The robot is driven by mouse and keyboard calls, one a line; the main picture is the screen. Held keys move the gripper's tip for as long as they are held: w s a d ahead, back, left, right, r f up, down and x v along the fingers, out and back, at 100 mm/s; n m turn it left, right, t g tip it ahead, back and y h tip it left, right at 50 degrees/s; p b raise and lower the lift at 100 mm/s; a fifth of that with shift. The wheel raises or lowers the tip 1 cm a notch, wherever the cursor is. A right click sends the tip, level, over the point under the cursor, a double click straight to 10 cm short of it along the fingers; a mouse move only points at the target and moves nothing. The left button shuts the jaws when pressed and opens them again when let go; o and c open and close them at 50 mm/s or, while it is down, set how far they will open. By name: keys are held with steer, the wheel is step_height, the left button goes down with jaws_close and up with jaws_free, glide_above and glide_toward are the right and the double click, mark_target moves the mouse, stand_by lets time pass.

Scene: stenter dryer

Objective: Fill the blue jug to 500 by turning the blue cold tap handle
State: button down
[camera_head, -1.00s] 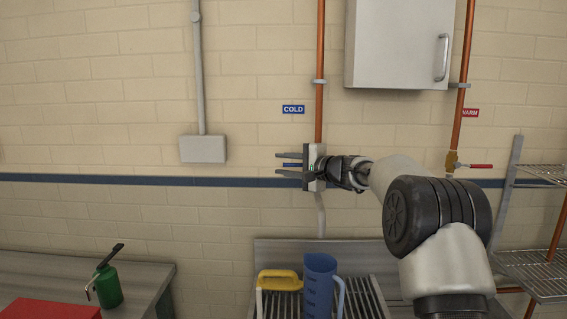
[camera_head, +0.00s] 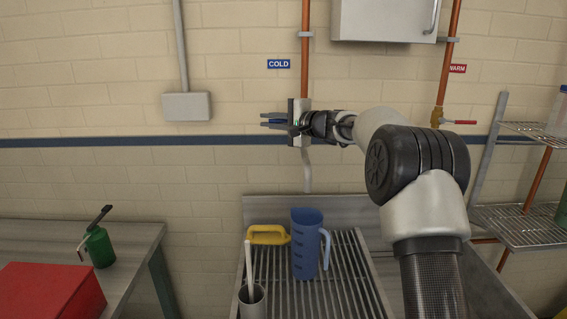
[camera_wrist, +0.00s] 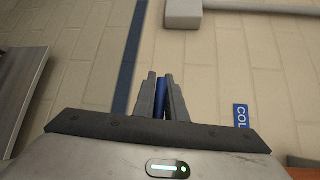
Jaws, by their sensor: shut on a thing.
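The blue jug (camera_head: 307,245) stands upright on the slatted drainer, its handle to the right and faint level marks on its side. I cannot make out any water in it. My gripper (camera_head: 272,121) is at the cold pipe on the wall, below the COLD sign (camera_head: 279,64). In the wrist view its two grey fingers are shut on the blue cold tap handle (camera_wrist: 161,99), which shows as a blue strip between them. The tap body is hidden behind my gripper. The spout pipe (camera_head: 308,175) comes down below it, above the jug.
A yellow-handled thing (camera_head: 268,235) and a grey cup (camera_head: 252,300) with a pale stick stand left of the jug. A warm tap with a red handle (camera_head: 459,122) is at right, beside wire shelves (camera_head: 530,226). A green oil can (camera_head: 100,246) and red box (camera_head: 48,291) are at left.

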steer(key=shift+d+b, duration=0.1)
steer(key=shift+b, duration=0.5)
steer(key=shift+d+r+m+t+y+b, duration=0.1)
steer(key=shift+r+m+t+y+b, duration=0.45)
steer(key=shift+r+m+b, duration=0.55)
steer(key=shift+d+r+m+t+y+b, duration=0.1)
steer(key=shift+r+m+t+y+b, duration=0.55)
steer(key=shift+b, duration=0.85)
steer(key=shift+n+b, duration=0.25)
steer(key=shift+b, duration=0.05)
